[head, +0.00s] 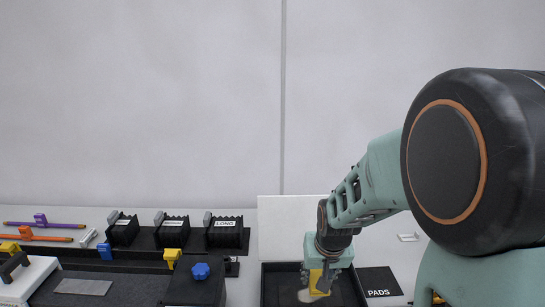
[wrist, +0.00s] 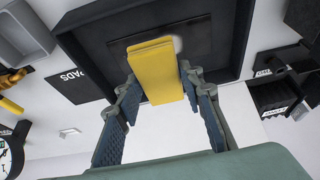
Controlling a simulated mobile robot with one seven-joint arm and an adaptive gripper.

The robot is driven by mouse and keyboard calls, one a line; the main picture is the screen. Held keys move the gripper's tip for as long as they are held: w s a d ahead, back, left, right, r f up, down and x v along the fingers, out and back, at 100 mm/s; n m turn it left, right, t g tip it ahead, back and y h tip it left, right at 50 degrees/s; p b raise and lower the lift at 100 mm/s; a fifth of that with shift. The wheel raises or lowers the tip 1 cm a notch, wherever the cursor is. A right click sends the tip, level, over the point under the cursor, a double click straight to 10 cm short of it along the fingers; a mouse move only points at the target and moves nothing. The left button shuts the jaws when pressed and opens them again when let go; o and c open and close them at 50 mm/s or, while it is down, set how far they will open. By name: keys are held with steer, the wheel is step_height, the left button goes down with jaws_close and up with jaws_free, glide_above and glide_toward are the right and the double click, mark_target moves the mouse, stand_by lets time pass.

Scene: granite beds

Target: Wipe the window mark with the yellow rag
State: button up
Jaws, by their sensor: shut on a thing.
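The yellow rag (head: 318,283) is a folded block in my gripper (head: 326,268), low over a dark framed panel (head: 276,301) in the head view. In the wrist view, the rag (wrist: 158,74) stands between the two fingers of my gripper (wrist: 160,82), which is shut on it. A pale smudge, the window mark (head: 306,296), shows just left of the rag's lower end. In the wrist view a bit of the mark (wrist: 178,44) shows at the rag's far end; the rag hides the rest. I cannot tell whether the rag touches the panel.
A black PADS plate (head: 380,281) lies right of the panel. A white board (head: 285,232) stands behind it. At left are black holders with labels (head: 174,231), a dark box with a blue knob (head: 201,271) and coloured clips.

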steer(key=s+p, duration=0.3)
steer(key=shift+s+d+r+p, duration=0.2)
steer(key=shift+d+r+p, duration=0.2)
steer(key=shift+s+d+f+p, duration=0.15)
steer(key=shift+s+f+p, duration=0.1)
steer(key=shift+s+p, duration=0.45)
steer(key=shift+s, duration=0.1)
steer(key=shift+s+a+f+b, duration=0.5)
steer(key=shift+a+f+b, duration=0.1)
steer(key=shift+a+b, duration=0.2)
steer(key=shift+s+a, duration=0.1)
steer(key=shift+a, duration=0.05)
